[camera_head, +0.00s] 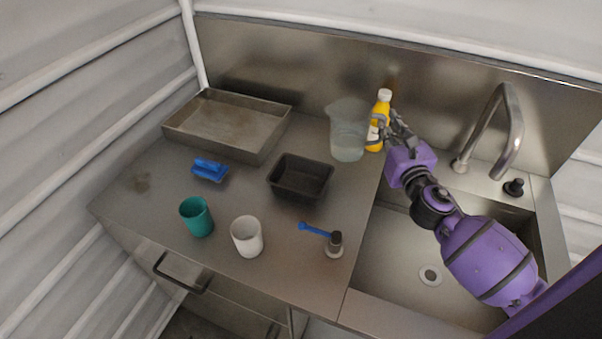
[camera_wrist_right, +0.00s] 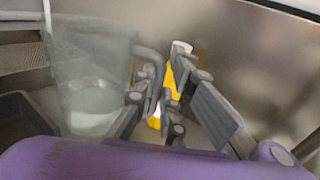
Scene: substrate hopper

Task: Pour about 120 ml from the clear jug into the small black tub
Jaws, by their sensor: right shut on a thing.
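The clear jug (camera_head: 348,125) stands upright at the back of the steel counter, with clear contents low inside. It also shows at the left of the right wrist view (camera_wrist_right: 92,70). My right gripper (camera_head: 387,127) comes in from the right and is shut on the jug's handle; the fingers (camera_wrist_right: 165,92) sit on either side of it. I cannot tell whether the jug's base touches the counter. The small black tub (camera_head: 301,178) is on the counter, left of and nearer than the jug, and looks empty. My left gripper is not in view.
A yellow bottle with a white cap (camera_head: 382,105) stands close behind the gripper. A steel tray (camera_head: 270,142), blue brush (camera_head: 209,169), teal cup (camera_head: 197,217), white cup (camera_head: 247,237), blue spoon (camera_head: 314,229) and small metal cylinder (camera_head: 334,245) surround the tub. The sink (camera_head: 400,255) and faucet (camera_head: 514,125) are right.

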